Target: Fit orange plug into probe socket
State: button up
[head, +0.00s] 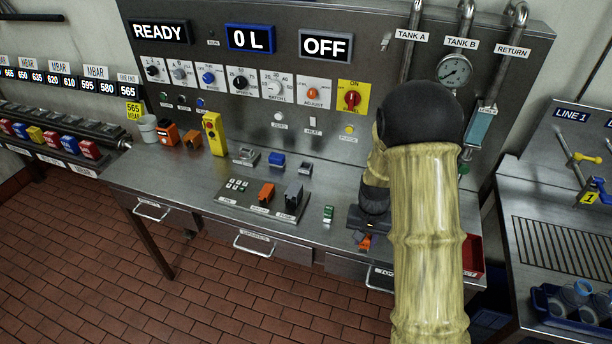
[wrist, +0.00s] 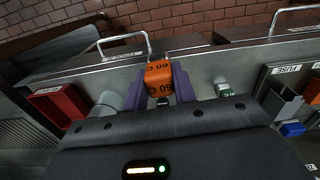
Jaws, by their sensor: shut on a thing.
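The orange plug (wrist: 159,75), a block marked "60 C", sits between the purple fingers of my gripper (wrist: 160,88) in the wrist view. My gripper is shut on it. In the head view my gripper (head: 366,236) is low over the bench's front right part, and only a little orange of the plug (head: 365,243) shows below it. I cannot pick out the probe socket with certainty; the labels on the dark bench plate (head: 240,206) are too small to read in the head view. My arm hides part of the bench at right.
The plate, left of my gripper, carries an orange block (head: 266,193) and a grey holder (head: 293,195). A small green block (head: 328,213) stands between plate and gripper. A red tray (wrist: 58,105) lies on the gripper's other side. Drawer handles (head: 255,247) project at the front edge.

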jog(key=f+n, duration=0.1)
jog(key=f, duration=0.3)
jog(key=f+n, duration=0.1)
jog(key=f, duration=0.3)
jog(key=s+f+n, duration=0.1)
jog(key=f, duration=0.3)
jog(key=shift+s, duration=0.1)
